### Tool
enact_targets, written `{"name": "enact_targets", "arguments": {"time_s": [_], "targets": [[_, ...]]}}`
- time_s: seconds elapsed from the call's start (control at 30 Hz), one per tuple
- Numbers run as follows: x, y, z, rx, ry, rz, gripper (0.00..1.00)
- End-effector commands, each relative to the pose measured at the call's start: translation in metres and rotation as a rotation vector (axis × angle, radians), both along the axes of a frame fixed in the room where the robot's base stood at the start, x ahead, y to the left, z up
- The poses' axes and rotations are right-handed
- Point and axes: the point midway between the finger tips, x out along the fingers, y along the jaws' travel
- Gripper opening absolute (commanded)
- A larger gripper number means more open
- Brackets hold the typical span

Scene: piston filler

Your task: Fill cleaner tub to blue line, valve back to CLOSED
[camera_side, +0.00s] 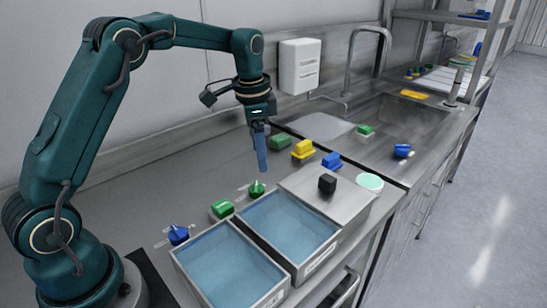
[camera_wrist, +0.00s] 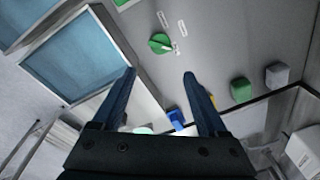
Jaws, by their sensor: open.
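Two metal tubs of blue liquid stand at the counter's front, a left tub (camera_side: 189,277) and a right tub (camera_side: 329,243). I cannot read their labels or make out a blue fill line. A green valve knob (camera_side: 257,188) sits behind the right tub, and a blue valve knob (camera_side: 178,235) behind the left. The green knob also shows in the wrist view (camera_wrist: 160,44), with small labels around it too blurred to read. My gripper (camera_side: 262,165) is open and empty, pointing down above and behind the green knob, apart from it. Its two fingers show in the wrist view (camera_wrist: 159,75).
A green block (camera_side: 222,208) sits between the knobs. A metal box (camera_side: 345,205) bearing a black block (camera_side: 327,184) stands right of the tubs. Green, yellow (camera_side: 303,148) and blue (camera_side: 332,160) pieces lie behind it. A sink (camera_side: 400,115) and faucet (camera_side: 369,40) are farther right.

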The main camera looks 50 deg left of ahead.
Motion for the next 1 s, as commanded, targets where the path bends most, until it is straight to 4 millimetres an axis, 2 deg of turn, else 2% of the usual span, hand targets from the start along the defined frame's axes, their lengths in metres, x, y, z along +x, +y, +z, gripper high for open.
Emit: {"name": "enact_targets", "arguments": {"time_s": [0.03,0.13,0.6,0.8,1.0], "targets": [[0.002,0.004,-0.015,-0.006,0.029,0.011,0.76],[0.001,0.009,-0.035,-0.015,0.071,0.025,0.76],[-0.005,0.012,-0.089,-0.026,0.115,0.039,0.76],[-0.004,0.012,-0.101,-0.025,0.111,0.039,0.76],[-0.004,0.012,-0.101,-0.024,0.110,0.039,0.76]]}}
